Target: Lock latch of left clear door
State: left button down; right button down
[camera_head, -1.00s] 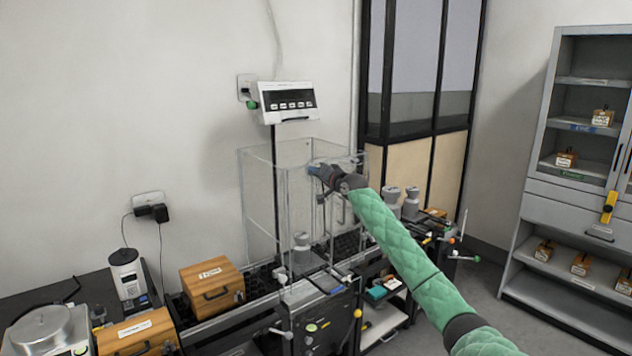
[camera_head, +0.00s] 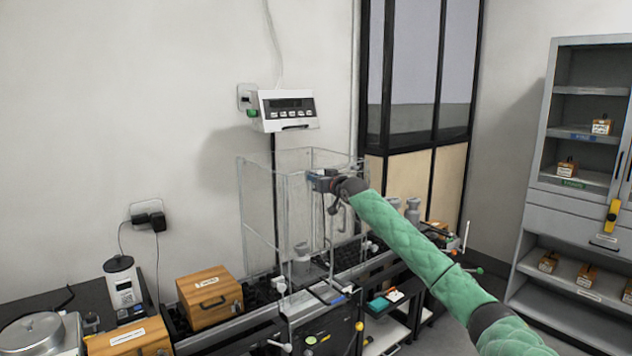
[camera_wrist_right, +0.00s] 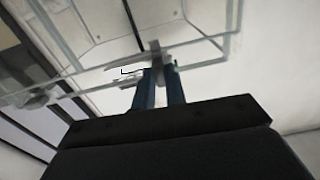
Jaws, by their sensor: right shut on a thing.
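The clear case (camera_head: 258,205) stands on the weighing bench below the display unit, with transparent walls and doors. My right gripper (camera_head: 318,180) is at the upper front of the case, near the top edge of its clear doors. In the right wrist view its two blue fingers (camera_wrist_right: 160,80) are close together on a small grey latch piece (camera_wrist_right: 155,48) at the frame of the clear panel (camera_wrist_right: 200,55). I cannot tell the latch's exact position. A grey weight (camera_head: 302,255) is seen through the lower part of the case. My left gripper is not in view.
The display unit (camera_head: 286,110) is above the case. Grey weights (camera_head: 412,210) stand on the right, behind my arm. A grey cabinet (camera_head: 540,150) is at the far right.

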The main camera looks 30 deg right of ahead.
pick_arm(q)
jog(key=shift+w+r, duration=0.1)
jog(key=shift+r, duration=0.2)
pick_arm(e)
jog(key=shift+f, duration=0.15)
jog(key=c, duration=1.4)
grip_release()
jog(key=shift+c, duration=0.2)
jog(key=shift+s, duration=0.1)
